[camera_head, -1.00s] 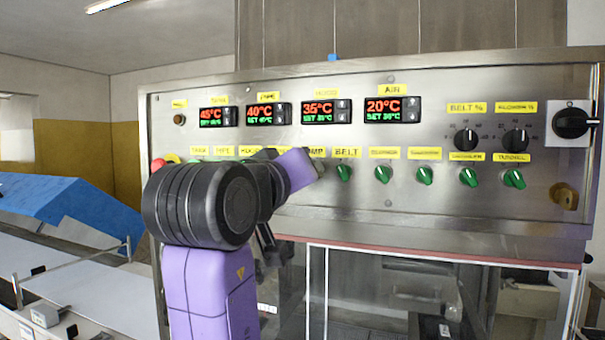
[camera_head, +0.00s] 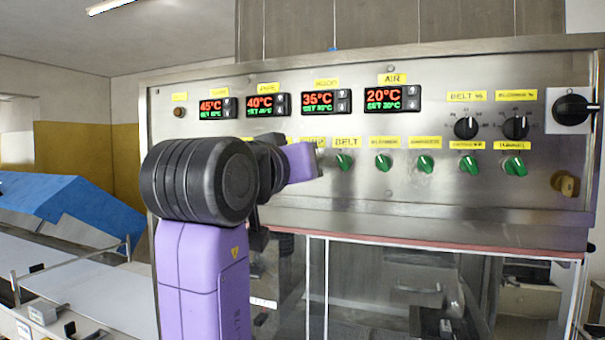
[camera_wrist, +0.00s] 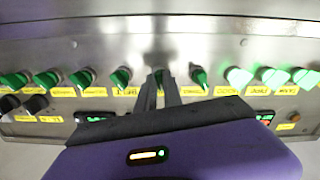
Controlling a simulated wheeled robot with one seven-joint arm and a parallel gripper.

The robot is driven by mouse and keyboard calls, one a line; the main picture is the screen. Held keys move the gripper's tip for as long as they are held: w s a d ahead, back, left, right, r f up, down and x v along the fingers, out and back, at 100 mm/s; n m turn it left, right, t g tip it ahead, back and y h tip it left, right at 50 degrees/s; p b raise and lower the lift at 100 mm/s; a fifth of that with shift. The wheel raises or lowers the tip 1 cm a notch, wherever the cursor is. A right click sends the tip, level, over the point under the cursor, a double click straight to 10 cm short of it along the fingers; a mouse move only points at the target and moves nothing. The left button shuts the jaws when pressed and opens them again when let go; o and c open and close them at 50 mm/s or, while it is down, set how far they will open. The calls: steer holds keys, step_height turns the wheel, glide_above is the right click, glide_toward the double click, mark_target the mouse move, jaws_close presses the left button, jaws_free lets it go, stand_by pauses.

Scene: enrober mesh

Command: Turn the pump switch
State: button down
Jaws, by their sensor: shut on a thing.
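The pump switch (camera_wrist: 158,72) is a green knob in the row on the steel control panel (camera_head: 420,200). In the wrist view, which shows the panel upside down, it sits between the two dark fingers of my gripper (camera_wrist: 160,88). The fingers are shut on it. In the head view my purple gripper (camera_head: 302,162) reaches the panel just left of the belt switch (camera_head: 344,162) and hides the pump switch. The yellow pump label (camera_head: 313,141) shows partly above my gripper. The knob's exact angle is hard to tell.
Further green switches (camera_head: 425,163) stand in the row to the right, close to my gripper. Temperature displays (camera_head: 318,101) and black dials (camera_head: 466,128) are above. A rotary main switch (camera_head: 573,109) is at the far right. A blue cover (camera_head: 60,205) is at left.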

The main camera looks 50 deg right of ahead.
steer(key=shift+m+b, duration=2.4)
steer(key=shift+m, duration=1.8)
steer(key=c, duration=1.5)
jaws_free()
steer(key=shift+a, duration=0.1)
steer(key=b+v, duration=0.1)
steer(key=v, duration=0.6)
steer(key=shift+s+a+b, duration=0.1)
steer(key=shift+a+b, duration=0.2)
steer(key=shift+b, duration=0.1)
